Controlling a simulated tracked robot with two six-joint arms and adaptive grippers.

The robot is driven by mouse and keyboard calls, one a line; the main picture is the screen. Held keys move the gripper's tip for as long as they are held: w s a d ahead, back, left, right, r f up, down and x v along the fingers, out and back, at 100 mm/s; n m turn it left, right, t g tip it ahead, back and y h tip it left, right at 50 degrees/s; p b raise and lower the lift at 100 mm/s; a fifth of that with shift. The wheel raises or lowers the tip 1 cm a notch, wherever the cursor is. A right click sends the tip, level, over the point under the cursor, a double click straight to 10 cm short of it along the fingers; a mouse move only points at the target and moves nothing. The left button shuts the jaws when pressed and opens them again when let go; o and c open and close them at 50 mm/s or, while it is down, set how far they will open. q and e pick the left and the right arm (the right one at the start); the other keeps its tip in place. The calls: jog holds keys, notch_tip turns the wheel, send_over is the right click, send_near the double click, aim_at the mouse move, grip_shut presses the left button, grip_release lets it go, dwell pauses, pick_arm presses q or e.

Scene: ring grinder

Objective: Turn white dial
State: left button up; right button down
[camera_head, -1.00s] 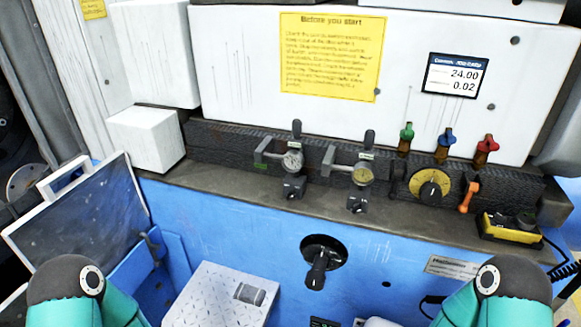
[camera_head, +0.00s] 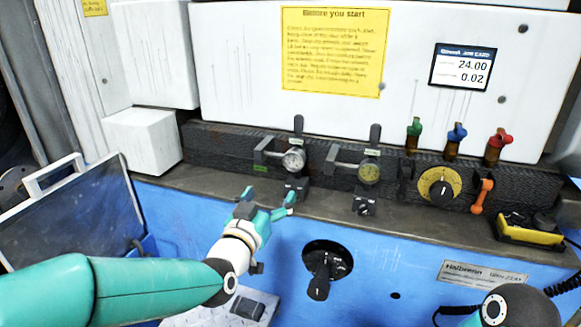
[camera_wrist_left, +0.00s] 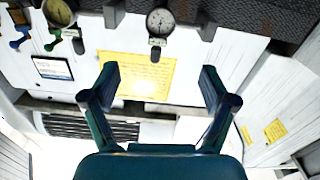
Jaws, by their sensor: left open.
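The white dial (camera_head: 293,160) is a round white-faced gauge held in a dark bracket on the ledge, left of a similar yellow-faced dial (camera_head: 369,171). In the left wrist view the white dial (camera_wrist_left: 160,20) is at the top centre, beyond the fingertips. My left gripper (camera_head: 267,202) is open and empty, in front of and below the white dial, apart from it. Its two spread fingers (camera_wrist_left: 160,76) show in the left wrist view with nothing between them. My right gripper is not in view; only part of my right arm shows at the bottom right.
Right of the dials are a yellow rotary knob (camera_head: 439,185), green, blue and red levers, an orange lever (camera_head: 482,195) and a yellow box (camera_head: 530,230). A black knob (camera_head: 321,275) is on the blue front panel. A white block (camera_head: 143,140) stands at left.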

aim_at(291, 162)
pick_arm(q)
jog(key=p+x, duration=0.2)
jog(key=x, duration=0.5)
jog(key=p+x, duration=0.1)
jog(key=x, duration=0.7)
jog(key=shift+w+f+p, duration=0.2)
jog(key=shift+p, duration=0.2)
jog(key=shift+c, duration=0.2)
jog(key=c, duration=1.1)
jog(key=shift+f+n+b, duration=0.1)
jog(key=shift+n+b, duration=0.3)
jog(key=shift+b, duration=0.4)
jog(key=n+b, duration=0.5)
jog(key=b, duration=0.2)
jog(key=shift+a+f, duration=0.1)
jog(key=shift+n+b, duration=1.2)
jog(key=shift+n, duration=0.4)
